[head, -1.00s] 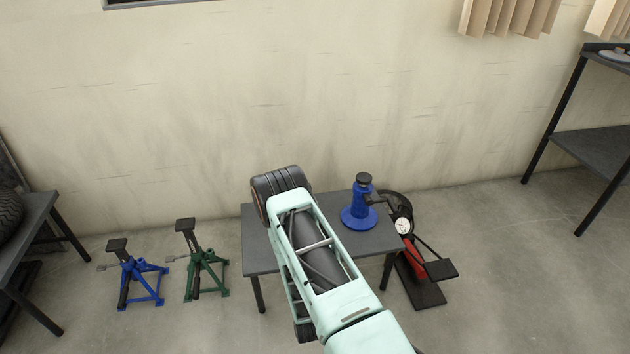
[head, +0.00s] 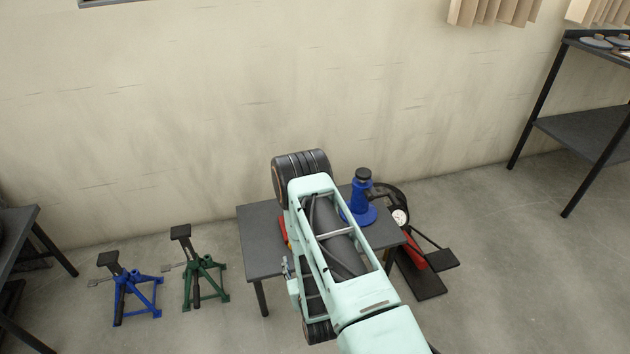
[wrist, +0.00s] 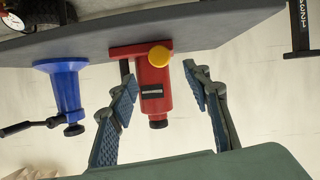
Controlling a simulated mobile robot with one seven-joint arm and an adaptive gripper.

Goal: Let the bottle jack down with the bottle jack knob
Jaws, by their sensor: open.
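A red bottle jack (wrist: 153,88) with a round yellow knob (wrist: 159,56) stands on the small grey table, upside down in the wrist view. In the head view only a sliver of the red jack (head: 283,231) shows beside my arm. My gripper (wrist: 160,74) is open, with one finger on each side of the red jack in the picture and nothing between the pads. I cannot tell how far the fingertips are from the knob. A blue jack (wrist: 66,92) with a side handle stands apart on the same table, and it also shows in the head view (head: 361,207).
The grey table (head: 262,245) stands before the wall. A foot pump with a gauge and red cylinder (head: 415,255) is on the floor at its right. Blue (head: 135,290) and green (head: 200,278) stands are at its left. A dark shelf (head: 575,145) is at the right.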

